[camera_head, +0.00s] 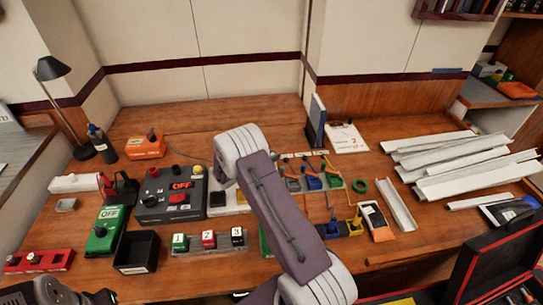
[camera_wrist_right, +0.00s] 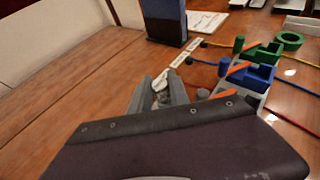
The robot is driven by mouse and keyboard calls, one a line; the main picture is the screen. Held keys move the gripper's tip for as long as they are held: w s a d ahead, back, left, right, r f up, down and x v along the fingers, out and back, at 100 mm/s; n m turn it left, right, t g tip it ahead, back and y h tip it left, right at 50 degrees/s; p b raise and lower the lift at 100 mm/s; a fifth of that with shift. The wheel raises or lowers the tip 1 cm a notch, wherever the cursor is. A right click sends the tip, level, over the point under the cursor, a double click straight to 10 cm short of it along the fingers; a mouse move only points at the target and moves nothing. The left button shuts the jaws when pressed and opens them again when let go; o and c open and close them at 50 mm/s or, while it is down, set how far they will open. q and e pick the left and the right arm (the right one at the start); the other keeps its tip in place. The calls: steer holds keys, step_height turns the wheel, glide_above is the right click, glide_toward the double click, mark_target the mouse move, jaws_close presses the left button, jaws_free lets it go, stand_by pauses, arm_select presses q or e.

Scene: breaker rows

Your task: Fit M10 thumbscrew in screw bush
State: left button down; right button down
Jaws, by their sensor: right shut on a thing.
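In the right wrist view my right gripper (camera_wrist_right: 160,92) is shut on a small pale piece (camera_wrist_right: 160,80), probably the M10 thumbscrew. Only part of it shows between the grey fingers. The fingers are beside the row of terminal blocks, at its near end. A small grey round part (camera_wrist_right: 203,93) shows just right of the fingers; I cannot tell whether it is the screw bush. In the head view my right arm hides its fingertips and what they hold. Part of my left gripper (camera_head: 98,297) shows at the bottom left edge; its jaw opening is not clear.
Blue (camera_head: 314,183) and green (camera_head: 333,180) blocks with coloured wires stand right of my right arm, by a green ring (camera_head: 359,186). A dark OFF box (camera_head: 160,205) and numbered blocks (camera_head: 208,240) stand left. White channels (camera_head: 450,160) lie right. The back middle of the bench is clear.

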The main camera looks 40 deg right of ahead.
steer(key=shift+f, duration=0.4)
steer(key=c, duration=1.2)
jaws_free()
steer(key=shift+o, duration=0.2)
steer(key=v, duration=0.9)
steer(key=shift+a, duration=0.1)
